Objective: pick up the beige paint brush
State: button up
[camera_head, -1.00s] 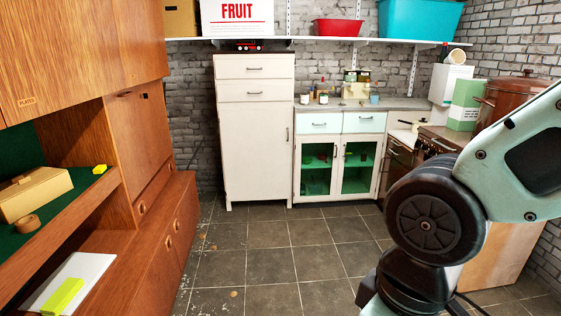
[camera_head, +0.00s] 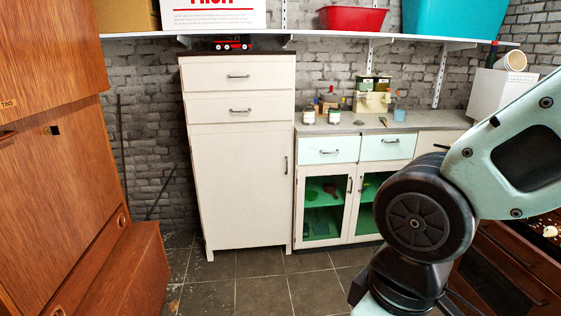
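I cannot make out a beige paint brush for certain. A small light brown and dark thing (camera_head: 384,122) lies on the grey counter (camera_head: 440,117) over the pale cabinet. It may be a brush, but it is too small to tell. Several small jars and bottles stand to its left, and a blue cup (camera_head: 399,114) stands behind it. My gripper is out of view; only my arm's links show at the right.
A tall white cabinet (camera_head: 238,150) stands left of the counter. Brown wooden furniture (camera_head: 60,190) fills the left side. A wall shelf (camera_head: 350,39) holds a red tub (camera_head: 352,19) and a turquoise bin (camera_head: 450,18). Tiled floor (camera_head: 262,292) is clear in front of the cabinets.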

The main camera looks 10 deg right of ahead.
aim_at(383, 119)
jog(key=i+j+z, duration=0.15)
jog(key=i+z, duration=0.15)
jog(key=i, duration=0.3)
jog(key=i+j+z, duration=0.35)
jog(key=i, duration=0.25)
jog(key=i+j+z, duration=0.3)
jog(key=i, duration=0.25)
